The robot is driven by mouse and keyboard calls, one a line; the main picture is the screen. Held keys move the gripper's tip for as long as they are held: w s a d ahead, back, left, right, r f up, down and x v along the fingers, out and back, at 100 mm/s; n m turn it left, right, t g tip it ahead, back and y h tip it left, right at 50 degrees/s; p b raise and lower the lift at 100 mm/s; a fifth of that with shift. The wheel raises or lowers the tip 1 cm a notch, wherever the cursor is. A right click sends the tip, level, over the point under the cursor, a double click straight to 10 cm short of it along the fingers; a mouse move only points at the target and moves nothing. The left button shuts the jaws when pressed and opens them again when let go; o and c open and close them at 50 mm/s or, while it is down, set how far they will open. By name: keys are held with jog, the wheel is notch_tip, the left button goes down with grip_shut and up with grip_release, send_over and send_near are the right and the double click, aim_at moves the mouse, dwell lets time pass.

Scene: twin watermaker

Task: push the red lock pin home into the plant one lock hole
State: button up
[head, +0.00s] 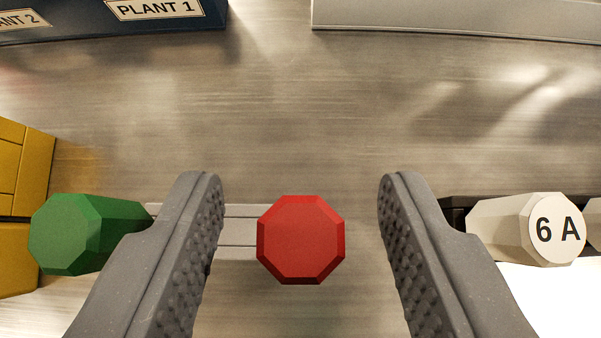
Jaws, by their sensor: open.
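The red lock pin (301,240) shows as an octagonal red head near the middle of the head view, seen from straight above. My gripper (300,195) is open, with one finger to the left of the red head and one to the right. Clear gaps show between the head and both fingers. The pin's shaft is hidden under its head. A dark blue unit with a "PLANT 1" label (155,9) is at the top left. I cannot make out the plant one lock hole.
A green octagonal knob (70,235) stands left of my left finger, beside a yellow block (25,170). A white "6 A" piece (530,228) is right of my right finger. A grey rail (450,18) runs along the top right. The brushed metal surface between is clear.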

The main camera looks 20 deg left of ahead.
jog(key=shift+x, duration=1.5)
grip_shut()
jog(key=shift+r, duration=0.1)
jog(key=s+d+r+p, duration=0.1)
jog(key=s+r, duration=0.1)
jog(key=s, duration=0.6)
jog(key=s+d+r+p, duration=0.2)
jog(key=s+r, duration=0.1)
jog(key=s, duration=0.4)
jog(key=shift+s, duration=0.4)
